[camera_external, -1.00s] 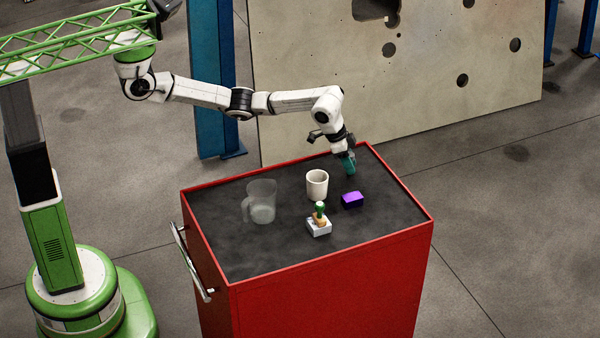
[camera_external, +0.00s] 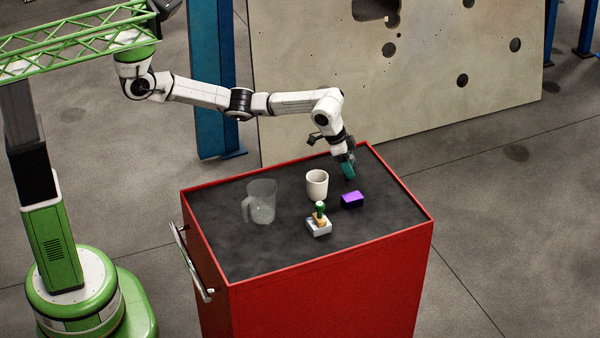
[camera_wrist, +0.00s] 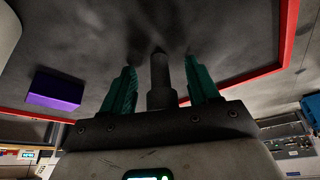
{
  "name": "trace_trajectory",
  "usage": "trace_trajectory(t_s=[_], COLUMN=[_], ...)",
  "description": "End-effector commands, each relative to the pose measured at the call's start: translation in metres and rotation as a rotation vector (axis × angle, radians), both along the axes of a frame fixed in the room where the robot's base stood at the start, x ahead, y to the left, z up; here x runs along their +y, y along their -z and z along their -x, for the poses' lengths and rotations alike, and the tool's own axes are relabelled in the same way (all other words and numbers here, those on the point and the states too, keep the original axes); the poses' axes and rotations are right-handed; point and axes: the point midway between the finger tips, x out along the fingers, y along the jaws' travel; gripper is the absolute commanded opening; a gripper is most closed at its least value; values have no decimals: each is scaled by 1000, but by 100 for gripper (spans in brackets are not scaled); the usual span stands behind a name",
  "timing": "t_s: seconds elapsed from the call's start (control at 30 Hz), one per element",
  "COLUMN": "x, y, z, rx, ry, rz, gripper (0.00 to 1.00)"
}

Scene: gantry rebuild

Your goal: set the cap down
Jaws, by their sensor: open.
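My gripper (camera_external: 348,171) is low over the far right part of the cart top, with its teal fingers pointing down. In the wrist view my gripper (camera_wrist: 158,68) has its two teal fingers spread apart. A dark grey, narrow-tipped cylinder (camera_wrist: 160,78) shows between them, apart from both fingers. I cannot tell whether it is the cap or part of my gripper. No other thing is clearly a cap. A purple block (camera_external: 352,200) lies on the cart top just in front of my gripper; it also shows left of the fingers in the wrist view (camera_wrist: 55,91).
The red cart (camera_external: 330,285) has a dark top with a raised red rim. A white cup (camera_external: 317,184) stands left of my gripper. A clear jug (camera_external: 262,203) is farther left. A green-handled piece (camera_external: 319,212) stands on a pale block (camera_external: 319,228). The front right top is bare.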

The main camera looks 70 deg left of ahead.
Motion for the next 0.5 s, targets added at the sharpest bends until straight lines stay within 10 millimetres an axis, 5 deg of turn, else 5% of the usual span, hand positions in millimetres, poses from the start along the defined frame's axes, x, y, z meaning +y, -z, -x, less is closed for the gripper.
trace_trajectory(t_s=[0.17,0.5], x=[2,15], y=[-16,-79], z=[4,26], rx=[-2,-4], ry=[0,0], rz=[2,3], gripper=[60,60])
